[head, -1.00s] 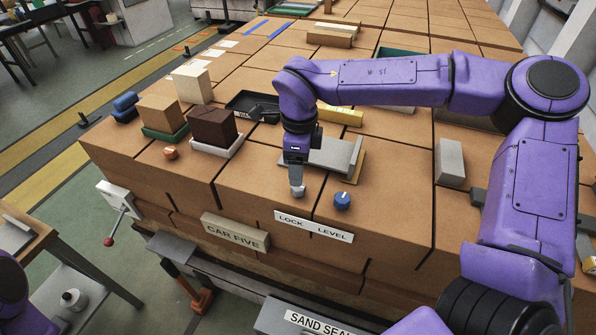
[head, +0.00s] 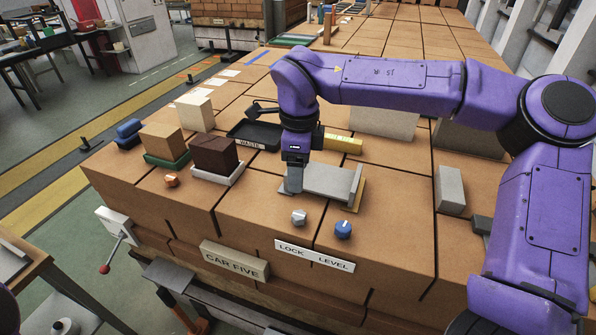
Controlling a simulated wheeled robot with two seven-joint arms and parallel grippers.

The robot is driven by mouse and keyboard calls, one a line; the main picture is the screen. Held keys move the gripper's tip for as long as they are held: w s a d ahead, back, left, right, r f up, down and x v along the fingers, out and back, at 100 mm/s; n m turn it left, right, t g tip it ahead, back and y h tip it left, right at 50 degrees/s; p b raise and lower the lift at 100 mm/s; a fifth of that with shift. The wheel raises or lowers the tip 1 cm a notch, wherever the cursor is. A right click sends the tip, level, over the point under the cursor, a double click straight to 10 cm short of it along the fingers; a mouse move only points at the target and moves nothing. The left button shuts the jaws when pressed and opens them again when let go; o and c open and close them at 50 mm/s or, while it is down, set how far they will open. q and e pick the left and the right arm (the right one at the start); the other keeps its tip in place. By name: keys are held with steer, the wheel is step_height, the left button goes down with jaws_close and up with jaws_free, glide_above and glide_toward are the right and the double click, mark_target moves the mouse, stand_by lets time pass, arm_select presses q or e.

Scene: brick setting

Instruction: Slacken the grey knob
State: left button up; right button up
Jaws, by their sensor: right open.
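The grey knob (head: 299,217) sits on top of the brick stack near its front edge, just behind the "LOCK" half of the white label (head: 314,255). It is fully in view and nothing touches it. My right gripper (head: 293,189) points down a little behind the knob, beside the left end of a grey metal plate (head: 328,180). It is open and apart from the knob; its fingertips are small and partly merge with the plate behind. My left gripper is not in view.
A blue knob (head: 343,229) stands close to the right of the grey knob. A dark brown block (head: 214,154) in a white tray and an orange knob (head: 171,181) are to the left. A black waste tray (head: 243,132) lies behind. The brick top in front is clear.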

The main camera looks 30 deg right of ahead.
steer(key=shift+w+d, duration=0.1)
step_height(320, 180, up, 10)
steer(key=b, duration=0.1)
steer(key=shift+r+b, duration=0.25)
steer(key=shift+b, duration=0.15)
stand_by(0.4)
